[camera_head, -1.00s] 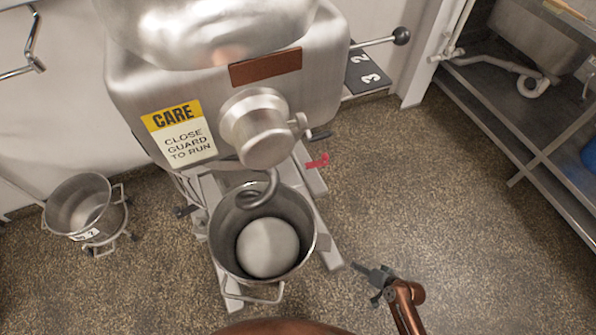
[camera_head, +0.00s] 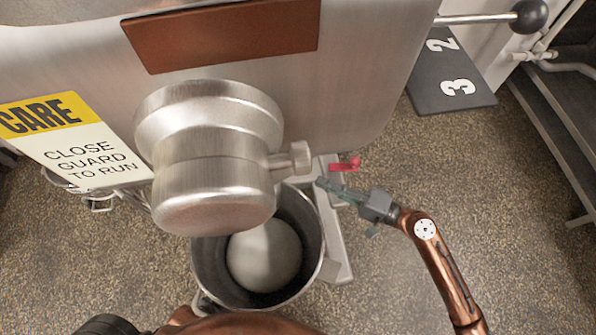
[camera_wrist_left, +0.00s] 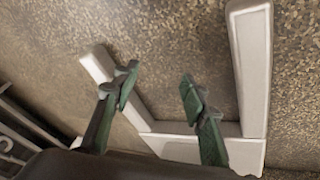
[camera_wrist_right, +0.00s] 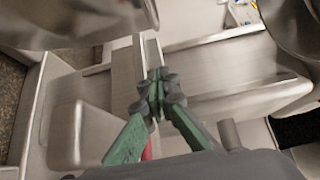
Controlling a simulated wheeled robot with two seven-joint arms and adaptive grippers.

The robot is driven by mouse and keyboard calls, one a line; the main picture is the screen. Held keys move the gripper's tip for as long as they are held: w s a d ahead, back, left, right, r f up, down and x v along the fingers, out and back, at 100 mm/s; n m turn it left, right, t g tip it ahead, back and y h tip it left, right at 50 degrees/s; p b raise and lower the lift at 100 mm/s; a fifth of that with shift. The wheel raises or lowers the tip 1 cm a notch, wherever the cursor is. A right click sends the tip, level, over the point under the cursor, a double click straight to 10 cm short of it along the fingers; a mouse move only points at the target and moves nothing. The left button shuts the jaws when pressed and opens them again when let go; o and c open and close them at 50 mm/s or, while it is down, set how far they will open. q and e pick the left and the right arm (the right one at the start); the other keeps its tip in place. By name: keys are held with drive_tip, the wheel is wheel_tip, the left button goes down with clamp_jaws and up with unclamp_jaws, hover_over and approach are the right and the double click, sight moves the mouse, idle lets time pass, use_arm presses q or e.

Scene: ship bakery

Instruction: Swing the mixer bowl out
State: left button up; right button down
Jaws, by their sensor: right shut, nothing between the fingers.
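The steel mixer bowl (camera_head: 212,268) holds a pale dough ball (camera_head: 264,256) and sits under the mixer head (camera_head: 210,150), which hides part of its rim. The hook is hidden in the head view. A red lever (camera_head: 345,164) shows right of the mixer head. My right gripper (camera_head: 324,186) is shut and empty, its tips just below and left of the lever; I cannot tell if they touch. In the right wrist view its fingertips (camera_wrist_right: 157,86) meet, with a bit of red behind them. My left gripper (camera_wrist_left: 152,82) is open and empty above pale base legs (camera_wrist_left: 252,70).
A CARE sign (camera_head: 75,140) is on the mixer's front. A black-knobbed lever (camera_head: 528,17) and a dark numbered plate (camera_head: 452,78) are at upper right. A metal rack (camera_head: 560,130) stands at the right edge. Speckled floor between the mixer and rack is clear.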

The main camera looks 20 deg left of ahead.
use_arm(q)
drive_tip(key=shift+w+d+f+t+b, duration=0.3)
drive_tip(key=shift+w+f+t+b, duration=0.05)
drive_tip(key=shift+w+f, duration=0.15)
drive_tip(key=shift+w+d+f+t+b, duration=0.25)
drive_tip(key=shift+w+f+t+b, duration=0.15)
drive_tip(key=shift+w, duration=0.1)
use_arm(e)
drive_tip(key=s+a, duration=0.3)
drive_tip(key=a, duration=0.6)
drive_tip(key=shift+s, duration=0.15)
use_arm(q)
drive_tip(key=shift+r, duration=0.1)
use_arm(e)
drive_tip(key=shift+d, duration=0.1)
